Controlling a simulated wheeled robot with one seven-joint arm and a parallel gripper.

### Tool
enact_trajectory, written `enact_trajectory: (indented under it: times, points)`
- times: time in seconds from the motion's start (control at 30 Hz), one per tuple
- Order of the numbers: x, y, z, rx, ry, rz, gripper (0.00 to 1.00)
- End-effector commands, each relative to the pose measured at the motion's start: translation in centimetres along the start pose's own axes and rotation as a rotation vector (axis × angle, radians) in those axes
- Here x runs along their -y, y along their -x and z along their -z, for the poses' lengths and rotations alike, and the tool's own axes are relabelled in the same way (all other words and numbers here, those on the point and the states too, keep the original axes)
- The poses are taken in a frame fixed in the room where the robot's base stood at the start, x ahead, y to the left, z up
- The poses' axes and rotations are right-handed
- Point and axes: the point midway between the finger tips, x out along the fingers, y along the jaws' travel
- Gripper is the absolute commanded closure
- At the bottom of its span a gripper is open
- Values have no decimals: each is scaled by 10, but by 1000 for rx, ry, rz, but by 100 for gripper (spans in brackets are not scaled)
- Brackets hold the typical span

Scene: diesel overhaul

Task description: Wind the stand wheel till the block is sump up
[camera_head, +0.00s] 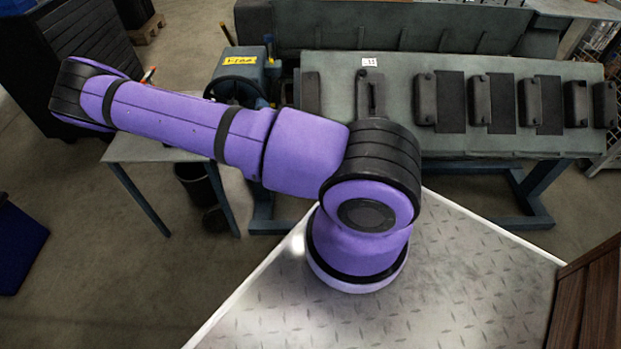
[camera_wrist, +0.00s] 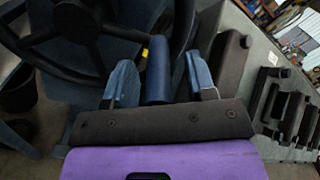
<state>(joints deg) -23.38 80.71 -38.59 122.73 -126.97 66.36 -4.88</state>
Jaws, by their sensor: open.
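The black stand wheel (camera_head: 234,90) is on the blue-grey stand housing (camera_head: 242,64), left of the engine block. It fills the upper left of the wrist view (camera_wrist: 88,30). A blue cylindrical handle (camera_wrist: 158,72) is beside its rim. My gripper (camera_wrist: 161,78) is open, with one finger on each side of the handle; contact cannot be told. The block (camera_head: 395,95) lies on the stand with a grey-green face and several dark covers upward; I cannot make out the sump. The gripper is not visible in the head view, where my arm reaches left.
A grey table (camera_head: 165,147) is left of the stand, with a dark bin (camera_head: 195,183) beneath it. A black cabinet (camera_head: 95,45) stands at upper left. A dark cover on the block's side (camera_wrist: 228,62) is close to my right finger. Floor at lower left is mostly clear.

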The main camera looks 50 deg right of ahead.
Motion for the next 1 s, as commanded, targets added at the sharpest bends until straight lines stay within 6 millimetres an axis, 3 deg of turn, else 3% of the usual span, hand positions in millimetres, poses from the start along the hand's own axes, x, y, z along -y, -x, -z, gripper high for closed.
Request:
enact_trajectory:
  times: [0.43, 0.87, 1.0]
  points:
    - [-1, 56, -1, 1, 1, -3, 49]
    - [-1, 64, -1, 1, -7, -2, 49]
    - [-13, 79, -12, 9, -108, -2, 49]
